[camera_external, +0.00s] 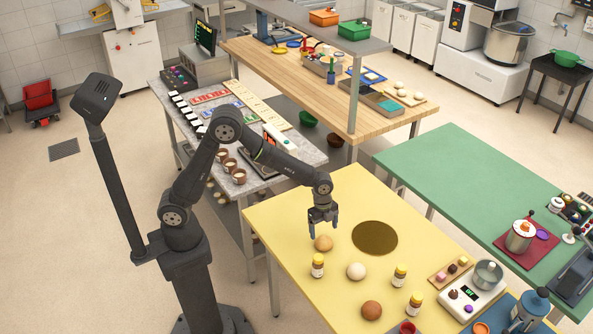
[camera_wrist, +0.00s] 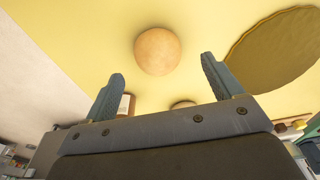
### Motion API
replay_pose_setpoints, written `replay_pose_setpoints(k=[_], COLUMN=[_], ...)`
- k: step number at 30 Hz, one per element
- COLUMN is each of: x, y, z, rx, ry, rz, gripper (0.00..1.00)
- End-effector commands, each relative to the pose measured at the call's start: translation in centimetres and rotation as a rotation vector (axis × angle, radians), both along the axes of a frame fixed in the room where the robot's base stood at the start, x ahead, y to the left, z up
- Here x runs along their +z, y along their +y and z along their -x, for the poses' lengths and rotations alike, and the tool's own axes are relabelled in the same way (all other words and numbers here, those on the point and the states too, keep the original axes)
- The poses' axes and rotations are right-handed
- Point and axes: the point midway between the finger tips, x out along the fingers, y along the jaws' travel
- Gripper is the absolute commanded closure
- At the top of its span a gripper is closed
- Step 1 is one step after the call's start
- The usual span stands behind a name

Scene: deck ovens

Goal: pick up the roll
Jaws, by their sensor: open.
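A light tan, round roll (camera_external: 324,243) lies on the yellow table (camera_external: 285,208), just below my gripper (camera_external: 323,229). In the wrist view the roll (camera_wrist: 157,50) shows ahead of the gap between the fingertips, and nothing is between my open fingers (camera_wrist: 162,67). The fingers appear apart from the roll. Two other round, bun-like pieces lie on the same table: a pale one (camera_external: 356,272) and a darker brown one (camera_external: 372,310).
A dark golden round mat (camera_external: 375,238) lies right of the tan roll. The table's left part is clear.

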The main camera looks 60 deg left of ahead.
Motion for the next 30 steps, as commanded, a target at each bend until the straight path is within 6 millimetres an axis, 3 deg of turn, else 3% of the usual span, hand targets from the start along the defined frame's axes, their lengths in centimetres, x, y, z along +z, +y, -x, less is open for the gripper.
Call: replay_pose_setpoints(k=[11, 20, 27, 30], x=[-4.6, -5.1, -5.1, -5.1], y=[-1.0, -1.1, -1.0, -1.0], z=[0.4, 0.4, 0.4, 0.4], rx=[0.000, 0.000, 0.000, 0.000], ry=[0.002, 0.000, 0.000, 0.000], rz=[-0.001, 0.000, 0.000, 0.000], gripper=[0.15, 0.15, 0.60, 0.63])
